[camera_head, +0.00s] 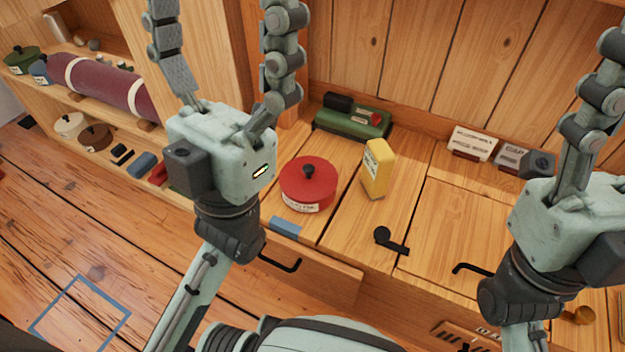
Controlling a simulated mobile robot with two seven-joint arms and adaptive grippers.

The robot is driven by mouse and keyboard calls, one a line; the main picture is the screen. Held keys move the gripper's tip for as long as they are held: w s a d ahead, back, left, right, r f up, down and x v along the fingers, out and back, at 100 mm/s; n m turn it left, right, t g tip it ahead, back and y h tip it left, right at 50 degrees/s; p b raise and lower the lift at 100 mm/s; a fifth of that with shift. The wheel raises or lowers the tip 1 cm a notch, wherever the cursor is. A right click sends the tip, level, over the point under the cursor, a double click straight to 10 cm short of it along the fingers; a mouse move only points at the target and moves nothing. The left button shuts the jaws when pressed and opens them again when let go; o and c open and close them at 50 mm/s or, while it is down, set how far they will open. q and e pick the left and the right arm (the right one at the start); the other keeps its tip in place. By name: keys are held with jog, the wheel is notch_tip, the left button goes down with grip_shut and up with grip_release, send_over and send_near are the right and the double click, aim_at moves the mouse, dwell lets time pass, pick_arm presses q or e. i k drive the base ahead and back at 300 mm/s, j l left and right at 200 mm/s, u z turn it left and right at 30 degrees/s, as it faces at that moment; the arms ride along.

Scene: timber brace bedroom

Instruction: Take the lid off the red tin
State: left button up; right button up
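The red tin (307,188) stands upright on the wooden cabinet top, with its red lid (308,173) on and a black knob on top. A white label shows on its front. My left gripper (224,30) is raised to the left of the tin, its two fingers pointing up and spread wide apart, with nothing between them. It does not touch the tin. My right gripper (597,100) is at the right edge, well away from the tin. Only one of its fingers shows clearly, running up out of the frame.
A yellow box (376,168) stands just right of the tin. A green case (352,122) lies behind, and a blue block (286,226) in front. A black latch-like piece (390,241) lies to the right. Shelves at left hold a maroon roll (105,84). The right cabinet top is largely clear.

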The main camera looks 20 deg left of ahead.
aim_at(303, 178)
jog(key=j+z, duration=0.45)
jog(key=j, duration=0.15)
jog(key=k+j+z, duration=0.1)
jog(key=j+z, duration=0.35)
jog(key=j, duration=0.15)
